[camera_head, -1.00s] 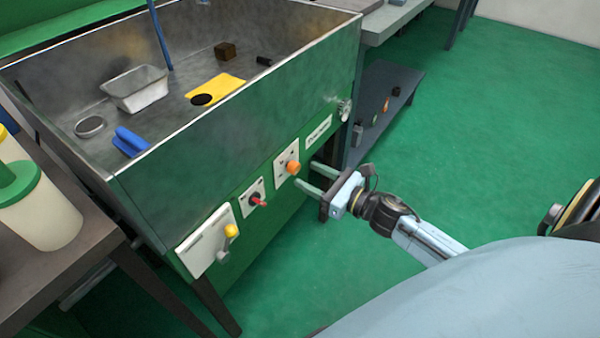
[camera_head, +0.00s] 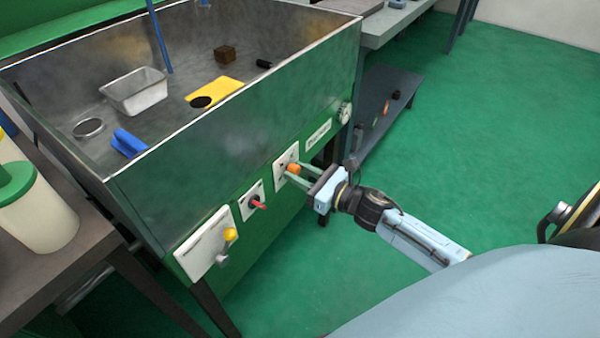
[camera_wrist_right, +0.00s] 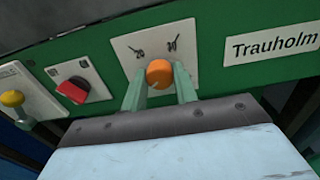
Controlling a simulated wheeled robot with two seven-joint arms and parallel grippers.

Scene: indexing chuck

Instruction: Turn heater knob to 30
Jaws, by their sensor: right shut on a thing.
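The orange knob (camera_head: 293,168) sits on a white plate (camera_head: 281,160) on the green front panel of the metal tank. In the right wrist view the orange knob (camera_wrist_right: 159,73) is between the two pale green fingers, and the plate (camera_wrist_right: 128,46) carries the marks "20" at left and another number at right, too small to read surely. My right gripper (camera_head: 294,173) is shut on the orange knob, coming from the front right. The fingers hide the lower part of the plate. My left gripper is not in view.
Left of the orange knob are a red knob (camera_head: 257,204) and a yellow-tipped lever (camera_head: 230,235). A label plate (camera_wrist_right: 275,42) reading "Trauholm" and a grey valve wheel (camera_head: 345,112) are to the right. The green floor (camera_head: 470,130) at right is clear.

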